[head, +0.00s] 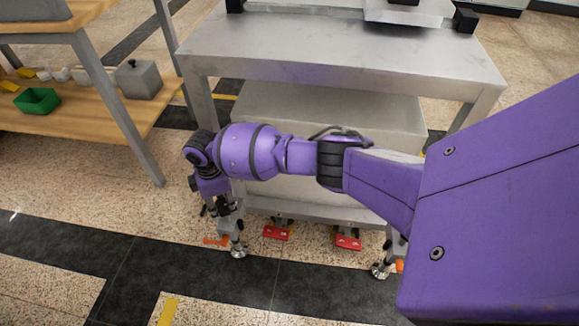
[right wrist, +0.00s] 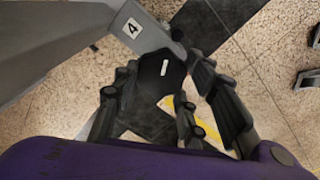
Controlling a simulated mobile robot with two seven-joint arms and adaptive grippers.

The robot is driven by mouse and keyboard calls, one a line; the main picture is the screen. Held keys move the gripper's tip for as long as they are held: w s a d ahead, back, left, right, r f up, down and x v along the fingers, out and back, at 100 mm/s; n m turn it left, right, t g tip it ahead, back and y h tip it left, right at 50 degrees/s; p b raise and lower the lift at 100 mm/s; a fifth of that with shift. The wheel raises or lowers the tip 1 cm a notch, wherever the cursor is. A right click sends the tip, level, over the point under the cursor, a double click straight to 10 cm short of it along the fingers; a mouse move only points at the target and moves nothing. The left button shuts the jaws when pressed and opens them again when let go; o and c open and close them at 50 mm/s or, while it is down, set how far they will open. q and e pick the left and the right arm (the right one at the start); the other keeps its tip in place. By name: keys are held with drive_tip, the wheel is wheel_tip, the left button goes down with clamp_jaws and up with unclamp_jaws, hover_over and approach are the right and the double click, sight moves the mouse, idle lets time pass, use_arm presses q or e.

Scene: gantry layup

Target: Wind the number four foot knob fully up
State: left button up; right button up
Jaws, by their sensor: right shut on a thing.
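My right gripper (head: 228,207) reaches down to the front left leg of the steel stand in the head view. In the right wrist view the right gripper (right wrist: 165,88) has its fingers closed around a black knob (right wrist: 155,70) with a short white mark on it. A label with the number 4 (right wrist: 131,28) sits on the grey frame beside the knob. Below the gripper in the head view, the levelling foot (head: 238,248) stands on the dark floor strip. The knob itself is hidden by the fingers in the head view. My left gripper is not in view.
The steel stand's top (head: 340,45) overhangs the work area. Two red pedals or blocks (head: 278,230) sit low beneath it, right of the gripper. Another foot (head: 380,268) stands further right. A wooden bench (head: 95,105) with a green bin (head: 37,101) is at the left.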

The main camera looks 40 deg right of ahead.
drive_tip(key=shift+w+d+r, duration=0.25)
drive_tip(key=shift+w+d, duration=0.05)
drive_tip(key=shift+w, duration=0.15)
drive_tip(key=o, duration=1)
drive_tip(key=shift+f, duration=0.1)
drive_tip(key=shift+s+a, duration=0.15)
wheel_tip(320, 180, up, 12)
drive_tip(key=shift+r, duration=0.1)
drive_tip(key=shift+o, duration=0.3)
